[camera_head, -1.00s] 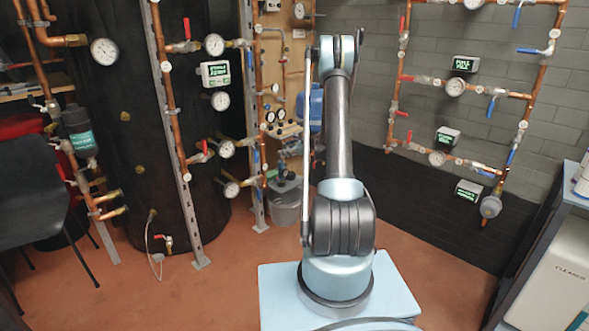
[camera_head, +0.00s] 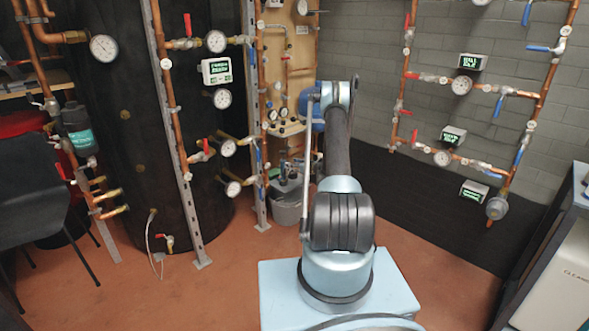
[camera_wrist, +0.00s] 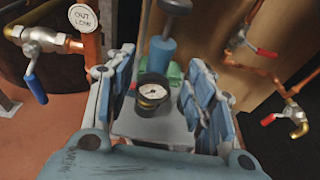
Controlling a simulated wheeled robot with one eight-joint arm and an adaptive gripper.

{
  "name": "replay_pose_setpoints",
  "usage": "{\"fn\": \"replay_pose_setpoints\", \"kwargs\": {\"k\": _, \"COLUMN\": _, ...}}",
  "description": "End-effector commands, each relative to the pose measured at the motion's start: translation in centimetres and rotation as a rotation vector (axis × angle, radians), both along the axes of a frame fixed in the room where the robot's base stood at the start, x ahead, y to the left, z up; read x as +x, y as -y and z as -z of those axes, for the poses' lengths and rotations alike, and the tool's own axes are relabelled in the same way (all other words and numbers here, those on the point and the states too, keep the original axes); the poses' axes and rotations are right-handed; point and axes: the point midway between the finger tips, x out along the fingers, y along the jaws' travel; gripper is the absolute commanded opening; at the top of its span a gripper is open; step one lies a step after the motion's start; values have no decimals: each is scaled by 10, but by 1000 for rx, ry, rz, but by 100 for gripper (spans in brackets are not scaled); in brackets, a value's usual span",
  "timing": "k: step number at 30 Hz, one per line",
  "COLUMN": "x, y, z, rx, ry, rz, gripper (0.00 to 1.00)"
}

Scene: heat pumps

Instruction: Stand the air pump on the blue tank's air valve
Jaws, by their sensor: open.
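In the wrist view, my gripper (camera_wrist: 158,80) is open, with one blue-padded finger on each side. Between and beyond the fingers is what looks like the air pump (camera_wrist: 162,52), a blue cylinder with a grey rod and top. A round dial gauge (camera_wrist: 153,91) sits in front of it, above a grey block; I cannot tell whether they are joined. Finger contact is not clear. In the head view, the blue tank (camera_head: 318,112) is mostly hidden behind my arm. Its air valve cannot be made out. My gripper is hidden there too.
A grey bucket (camera_head: 287,212) stands on the floor behind my arm. Copper pipes with gauges and valves run along the left and the right wall. In the wrist view, a blue-handled valve (camera_wrist: 36,84) is at left and a red-handled valve (camera_wrist: 297,115) at right. A dark shelf (camera_head: 545,255) is at right.

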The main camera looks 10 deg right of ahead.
Motion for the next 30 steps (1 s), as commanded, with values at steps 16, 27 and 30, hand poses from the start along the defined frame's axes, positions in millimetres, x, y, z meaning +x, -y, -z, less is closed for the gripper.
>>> {"fn": "replay_pose_setpoints", "kwargs": {"k": 16, "x": 51, "y": -35, "z": 16, "rx": 0, "ry": 0, "rz": 1, "gripper": 49}}
{"fn": "replay_pose_setpoints", "kwargs": {"k": 27, "x": 71, "y": -49, "z": 22, "rx": -1, "ry": 1, "rz": 1, "gripper": 49}}
{"fn": "replay_pose_setpoints", "kwargs": {"k": 30, "x": 72, "y": -50, "z": 22, "rx": -1, "ry": 1, "rz": 2, "gripper": 49}}
